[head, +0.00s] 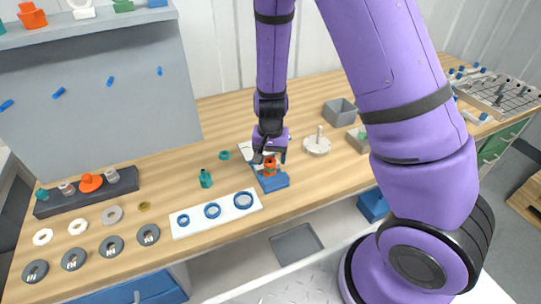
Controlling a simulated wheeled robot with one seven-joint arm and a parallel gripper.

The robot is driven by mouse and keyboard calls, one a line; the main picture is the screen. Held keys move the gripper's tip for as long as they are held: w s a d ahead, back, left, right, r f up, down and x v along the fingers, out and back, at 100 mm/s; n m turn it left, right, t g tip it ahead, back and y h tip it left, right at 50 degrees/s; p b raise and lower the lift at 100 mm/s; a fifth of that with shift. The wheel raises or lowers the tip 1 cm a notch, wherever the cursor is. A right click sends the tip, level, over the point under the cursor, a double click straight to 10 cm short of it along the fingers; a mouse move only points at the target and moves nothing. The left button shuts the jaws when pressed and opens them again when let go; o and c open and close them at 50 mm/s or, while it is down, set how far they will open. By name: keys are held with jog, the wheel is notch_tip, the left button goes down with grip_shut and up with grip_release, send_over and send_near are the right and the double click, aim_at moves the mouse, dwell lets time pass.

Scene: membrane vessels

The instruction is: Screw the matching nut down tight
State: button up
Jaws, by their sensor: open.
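My gripper (271,157) points down over the middle of the bench and is open. An orange part (270,168) sits right below it, above a blue holder (273,183). I cannot tell whether the fingers touch the orange part, or whether it is a nut. A small teal ring (224,155) and an upright teal piece (206,179) stand to the left. An orange piece (91,183) with a wide base sits on a dark rack (86,195) at the left. Any thread under my gripper is hidden or too small to see.
A white board (217,214) with blue rings lies in front. Several grey discs (111,246) and pale rings (77,227) lie front left. A round white base with a post (317,146) and a grey bin (340,113) stand to the right. A grey panel (90,100) rises behind left.

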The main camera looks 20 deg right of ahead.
notch_tip(320, 180, up, 11)
dwell(0.6)
jog(key=shift+f, duration=0.15)
